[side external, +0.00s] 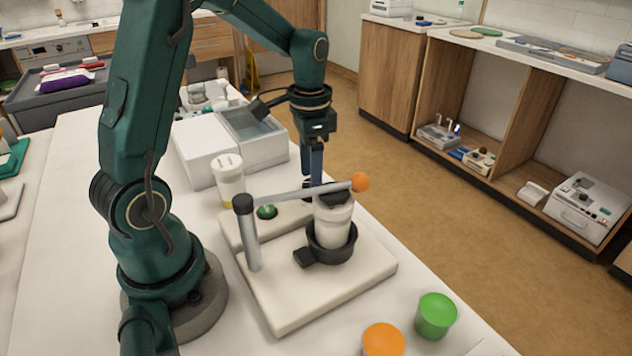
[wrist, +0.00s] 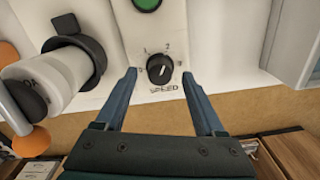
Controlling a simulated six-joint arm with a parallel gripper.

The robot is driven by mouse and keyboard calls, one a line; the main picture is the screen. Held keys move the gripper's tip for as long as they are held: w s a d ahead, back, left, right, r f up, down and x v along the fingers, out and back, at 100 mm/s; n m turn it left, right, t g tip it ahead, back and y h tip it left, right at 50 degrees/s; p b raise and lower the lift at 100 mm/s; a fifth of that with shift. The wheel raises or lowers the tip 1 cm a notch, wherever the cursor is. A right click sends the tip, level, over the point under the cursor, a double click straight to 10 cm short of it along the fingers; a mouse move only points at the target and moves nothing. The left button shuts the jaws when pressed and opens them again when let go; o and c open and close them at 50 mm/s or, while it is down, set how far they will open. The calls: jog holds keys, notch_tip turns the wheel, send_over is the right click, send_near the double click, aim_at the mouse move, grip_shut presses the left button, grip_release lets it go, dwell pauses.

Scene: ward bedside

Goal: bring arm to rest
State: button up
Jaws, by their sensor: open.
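My gripper (side external: 312,188) is open and points down behind the lever of a white bench device (side external: 305,300). In the wrist view its two fingers (wrist: 159,76) stand apart on either side of a black speed knob (wrist: 160,68) marked with numbers. Nothing is held between them. I cannot tell whether the fingertips touch the device. The arm is extended over the bench.
A jar (side external: 333,222) stands in the device's black holder (side external: 332,245). A lever with an orange ball (side external: 360,182) passes close to the gripper. A white-lidded container (side external: 228,180) and an open bin (side external: 252,130) stand behind. Green (side external: 436,315) and orange (side external: 383,340) lidded cups are in front.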

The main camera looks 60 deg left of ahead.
jog(key=shift+f+n, duration=0.3)
jog(key=shift+f, duration=0.2)
jog(key=n, duration=1.6)
jog(key=shift+n, duration=0.4)
jog(key=n, duration=0.6)
jog(key=shift+r+n, duration=0.1)
jog(key=shift+n, duration=0.2)
jog(key=shift+r, duration=1.15)
